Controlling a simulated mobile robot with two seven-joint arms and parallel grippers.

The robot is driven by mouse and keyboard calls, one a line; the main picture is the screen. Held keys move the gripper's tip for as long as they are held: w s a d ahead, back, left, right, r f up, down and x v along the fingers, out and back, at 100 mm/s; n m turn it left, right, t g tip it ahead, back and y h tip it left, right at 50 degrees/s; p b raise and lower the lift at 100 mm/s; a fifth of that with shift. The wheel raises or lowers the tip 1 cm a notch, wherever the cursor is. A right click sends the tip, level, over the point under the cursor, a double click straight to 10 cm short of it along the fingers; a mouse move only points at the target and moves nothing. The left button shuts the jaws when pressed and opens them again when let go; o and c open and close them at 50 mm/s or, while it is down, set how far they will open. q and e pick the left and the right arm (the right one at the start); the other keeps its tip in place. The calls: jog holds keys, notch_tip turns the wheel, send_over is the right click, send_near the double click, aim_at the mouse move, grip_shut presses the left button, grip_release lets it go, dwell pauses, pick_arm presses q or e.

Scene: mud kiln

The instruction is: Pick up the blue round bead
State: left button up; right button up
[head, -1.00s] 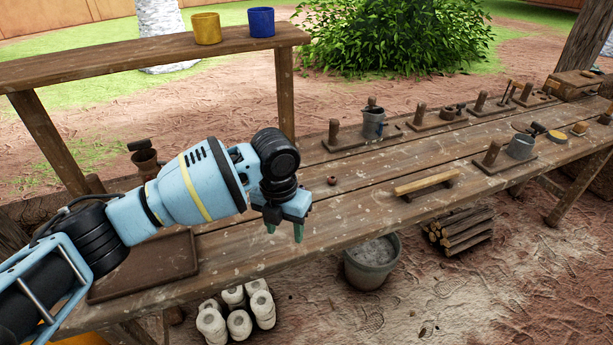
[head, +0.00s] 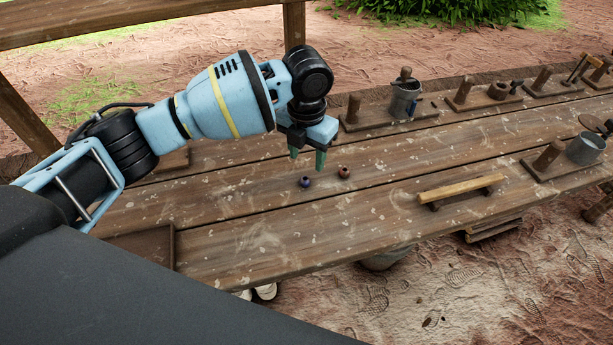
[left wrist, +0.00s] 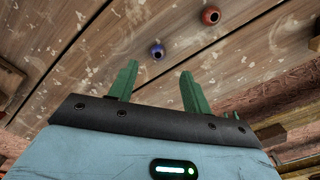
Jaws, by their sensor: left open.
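The blue round bead (head: 305,182) lies on the wooden table (head: 240,245), just left of a reddish-brown bead (head: 344,172). My left gripper (head: 307,160) is open and empty above the table, with its green fingers pointing down near the blue bead. In the left wrist view the blue bead (left wrist: 157,50) shows its dark hole and lies beyond the open fingers (left wrist: 157,82), between their lines. The reddish bead (left wrist: 210,16) is farther up and to the right there. My right gripper is not in view.
A wooden bar on a stand (head: 462,190) is to the right. A grey metal cup (head: 404,100) and several wooden posts on boards line the back edge. Another metal cup (head: 585,148) is at the right. A brown tray (head: 140,246) is at the left. The table around the beads is clear.

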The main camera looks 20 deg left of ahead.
aim_at(305, 181)
pick_arm(q)
jog(key=shift+s+a+f, duration=0.1)
jog(key=shift+a+f, duration=0.05)
jog(key=shift+f, duration=3.55)
jog(key=shift+c, duration=0.4)
jog(key=c, duration=1)
